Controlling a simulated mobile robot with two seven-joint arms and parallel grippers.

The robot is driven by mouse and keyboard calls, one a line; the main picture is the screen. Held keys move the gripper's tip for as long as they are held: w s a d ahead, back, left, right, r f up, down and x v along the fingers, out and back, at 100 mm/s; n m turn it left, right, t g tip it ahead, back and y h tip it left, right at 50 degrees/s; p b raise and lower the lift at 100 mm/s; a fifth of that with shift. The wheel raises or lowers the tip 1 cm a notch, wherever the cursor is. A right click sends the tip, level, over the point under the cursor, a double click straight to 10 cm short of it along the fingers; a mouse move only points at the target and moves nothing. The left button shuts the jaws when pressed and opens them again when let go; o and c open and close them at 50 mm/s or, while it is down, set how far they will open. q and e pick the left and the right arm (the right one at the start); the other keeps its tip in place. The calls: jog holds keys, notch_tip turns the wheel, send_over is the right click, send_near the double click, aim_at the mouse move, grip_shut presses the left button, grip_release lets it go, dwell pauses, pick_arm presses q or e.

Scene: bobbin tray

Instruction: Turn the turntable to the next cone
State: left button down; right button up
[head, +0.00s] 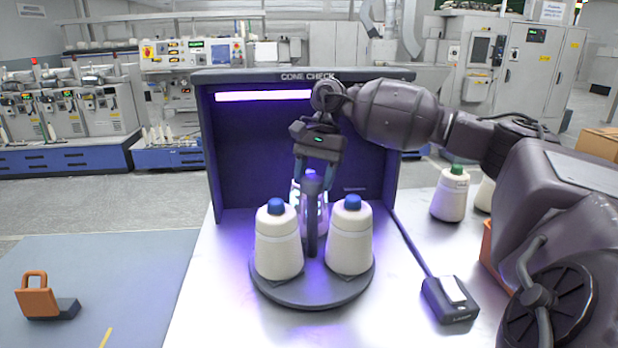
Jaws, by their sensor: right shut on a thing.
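The round dark turntable (312,294) stands on the white table in front of a dark inspection booth. Two cream cones with blue tips stand upright on its front, a left cone (278,245) and a right cone (350,240). A dark centre post (312,238) rises between them. Behind the post, a rear cone (322,212) glows violet and is partly hidden. My right gripper (315,183) reaches down from above, its fingers either side of the rear cone's upper part, shut on it. The post hides part of this contact. My left gripper is out of view.
The "CONE CHECK" booth (230,150) with a lit violet lamp (263,96) encloses the turntable's back. A cabled switch box (450,299) lies at right front. A green-tipped cone (450,195) stands further right. An orange-handled block (38,296) is at far left.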

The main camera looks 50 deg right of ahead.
jog(key=shift+w+r, duration=0.1)
jog(key=shift+r, duration=0.15)
jog(key=o, duration=1)
jog(key=shift+o, duration=1.4)
jog(key=shift+f, duration=0.15)
jog(key=s+v, duration=0.1)
jog(key=v, duration=0.9)
jog(key=shift+w+d+r, duration=0.2)
jog(key=shift+w+r, duration=0.2)
jog(key=shift+w, duration=0.05)
